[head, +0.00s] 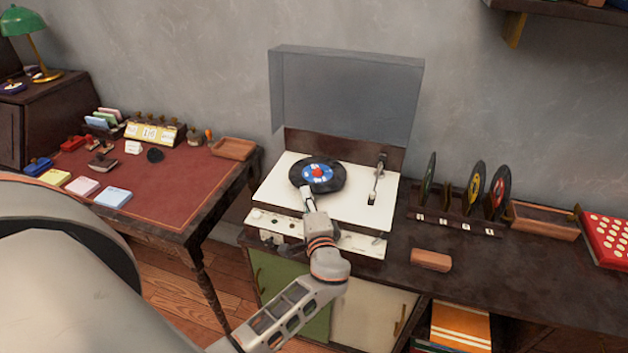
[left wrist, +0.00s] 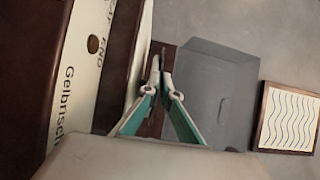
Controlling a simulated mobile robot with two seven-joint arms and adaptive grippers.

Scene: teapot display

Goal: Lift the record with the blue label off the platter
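The record with the blue label (head: 335,185) is black with a red centre spot and lies flat over the white turntable (head: 275,190) in the head view. The platter under it is hidden, so I cannot tell whether any gap separates them. My left gripper (head: 307,193) is at the record's front-left edge. In the left wrist view its two fingers (left wrist: 161,72) come together at the tips, with a thin dark edge between them that appears to be the record's rim. My right gripper is not in view.
The turntable's clear lid (head: 345,95) stands open behind. The tonearm (head: 378,180) is right of the record. Several records stand in a rack (head: 455,222) on the right. A brown block (head: 430,260) lies in front of it. A red-topped desk (head: 150,195) stands left.

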